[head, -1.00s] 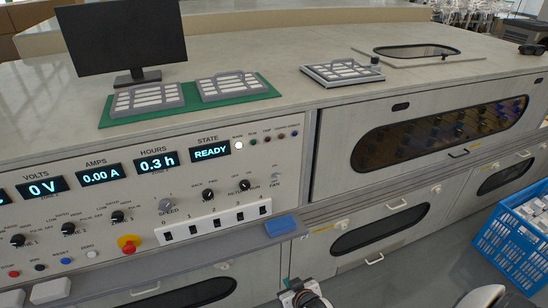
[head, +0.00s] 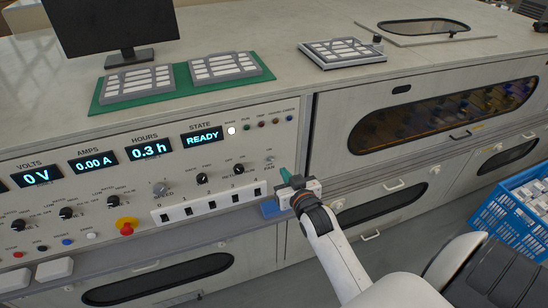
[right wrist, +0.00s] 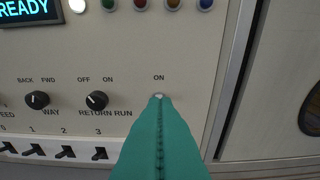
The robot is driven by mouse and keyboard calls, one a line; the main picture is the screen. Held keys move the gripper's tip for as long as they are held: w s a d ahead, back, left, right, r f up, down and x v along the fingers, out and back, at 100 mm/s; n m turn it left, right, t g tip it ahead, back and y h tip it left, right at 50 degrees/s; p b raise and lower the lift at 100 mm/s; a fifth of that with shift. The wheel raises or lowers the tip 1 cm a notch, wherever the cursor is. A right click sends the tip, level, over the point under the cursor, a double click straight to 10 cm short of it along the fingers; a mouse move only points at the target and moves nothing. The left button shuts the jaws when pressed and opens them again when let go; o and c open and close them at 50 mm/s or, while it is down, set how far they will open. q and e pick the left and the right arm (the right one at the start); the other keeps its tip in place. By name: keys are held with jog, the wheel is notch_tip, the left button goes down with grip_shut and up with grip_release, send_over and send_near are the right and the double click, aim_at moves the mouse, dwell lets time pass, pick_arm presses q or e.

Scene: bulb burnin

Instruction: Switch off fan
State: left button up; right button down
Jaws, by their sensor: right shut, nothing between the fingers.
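The fan switch (head: 269,161) is a small toggle at the right end of the control panel (head: 120,192), below the row of indicator lamps. In the right wrist view its pale tip (right wrist: 158,96) shows just under the word ON, right at my fingertips. The rest of the switch and its FAN label are hidden there by the fingers. My right gripper (head: 285,174) has teal fingers, pressed together and empty, pointing at the panel by the switch; it also fills the lower middle of the right wrist view (right wrist: 160,105). I cannot tell whether it touches the switch. My left gripper is out of view.
A return run knob (right wrist: 97,100), a way knob (right wrist: 37,99) and several black toggles (right wrist: 99,153) lie left of the fan switch. A red stop button (head: 126,226) is farther left. A blue crate (head: 510,225) stands at right.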

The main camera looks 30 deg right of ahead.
aim_at(272, 161)
jog(key=p+x, duration=0.1)
jog(key=x, duration=0.7)
jog(key=shift+w, duration=0.2)
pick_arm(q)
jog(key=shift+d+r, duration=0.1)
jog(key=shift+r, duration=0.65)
pick_arm(e)
jog(key=shift+w+d+f, duration=0.15)
jog(key=shift+w+d, duration=0.05)
jog(key=shift+w, duration=0.4)
